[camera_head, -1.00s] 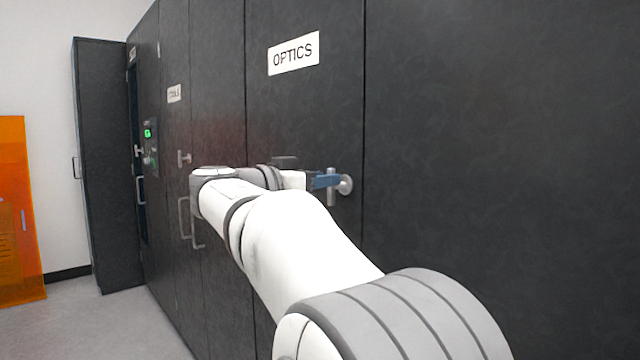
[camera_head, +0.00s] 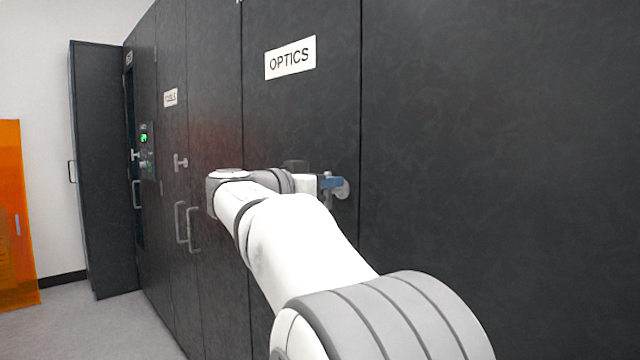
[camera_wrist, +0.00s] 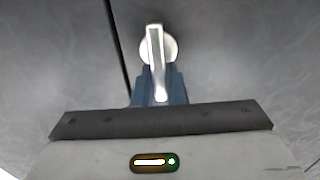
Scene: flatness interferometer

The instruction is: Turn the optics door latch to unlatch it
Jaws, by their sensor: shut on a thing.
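The optics door (camera_head: 300,110) is a dark panel with a white OPTICS sign (camera_head: 290,58). Its latch (camera_head: 343,188) is a metal T-handle on a round boss near the door's right edge. My gripper (camera_head: 332,182) has blue fingers and is shut on the latch handle. In the wrist view the latch bar (camera_wrist: 155,50) leans slightly, its lower end between the blue fingers of my gripper (camera_wrist: 158,88). The round boss shows behind the bar. The door looks flush with the panel beside it. My arm hides the lower part of the door.
A tools door (camera_head: 171,130) with its own latch (camera_head: 181,163) and pull handles (camera_head: 187,228) stands to the left. Farther left a dark cabinet door (camera_head: 105,170) stands swung out. An orange panel (camera_head: 18,215) leans at the far left. Grey floor (camera_head: 130,325) is clear there.

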